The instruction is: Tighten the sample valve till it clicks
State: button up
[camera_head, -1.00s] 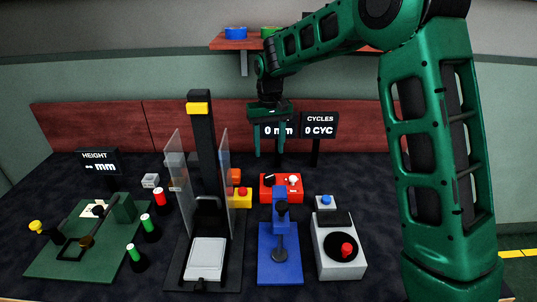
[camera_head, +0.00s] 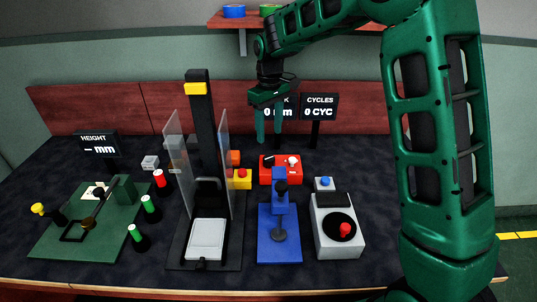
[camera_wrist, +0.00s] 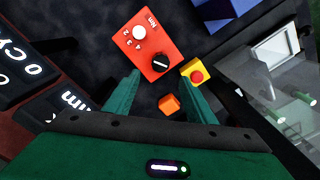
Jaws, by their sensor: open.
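No part is labelled as the sample valve, and I cannot tell for sure which one it is. A red box (camera_head: 280,174) marked "Nm" has a black dial (camera_wrist: 160,62) and a white knob (camera_wrist: 139,33). A grey box (camera_head: 338,240) carries a black disc with a red knob (camera_head: 345,229). My gripper (camera_head: 269,139) is open and empty, pointing down above the back of the table. In the wrist view, the red box lies beyond my fingertips (camera_wrist: 161,80).
An orange cube (camera_wrist: 169,104) and a yellow box with a red button (camera_wrist: 195,74) lie near the red box. A black press with clear side guards (camera_head: 200,125) stands left of centre. A green fixture (camera_head: 60,236) is at left. Display screens (camera_head: 318,107) stand behind.

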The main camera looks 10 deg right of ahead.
aim_at(269, 158)
notch_tip(269, 158, down, 11)
jog(key=shift+r, duration=0.1)
dwell(0.4)
jog(key=c, duration=1)
jog(key=shift+m, duration=2)
jog(key=shift+c, duration=0.2)
jog(key=shift+r, duration=0.1)
jog(key=o, duration=1)
jog(key=shift+o, duration=0.2)
jog(key=shift+r, duration=0.1)
notch_tip(269, 158, up, 10)
jog(key=shift+r, duration=0.25)
